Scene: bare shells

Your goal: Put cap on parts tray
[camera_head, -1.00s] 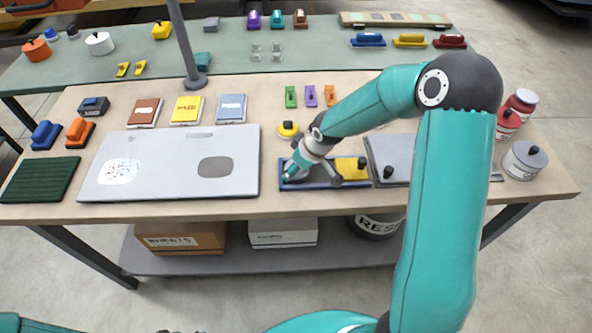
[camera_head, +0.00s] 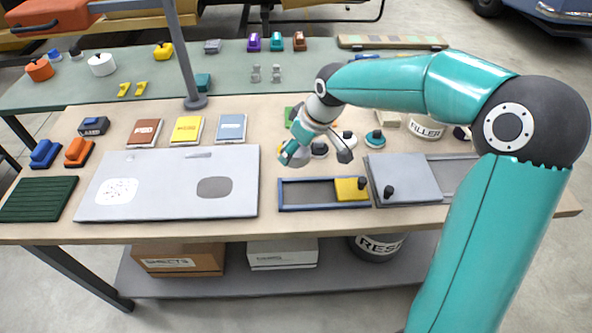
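The blue-rimmed tray (camera_head: 325,207), which looks like the parts tray, lies near the front edge of the bench. My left gripper is out of view.
A grey tray with a flat grey lid (camera_head: 410,172) lies right of the blue tray. A large light-grey board (camera_head: 165,205) lies to the left, with three booklets (camera_head: 187,130) behind it. A filler can (camera_head: 425,127) stands partly behind my arm. A post (camera_head: 182,70) rises at the back.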

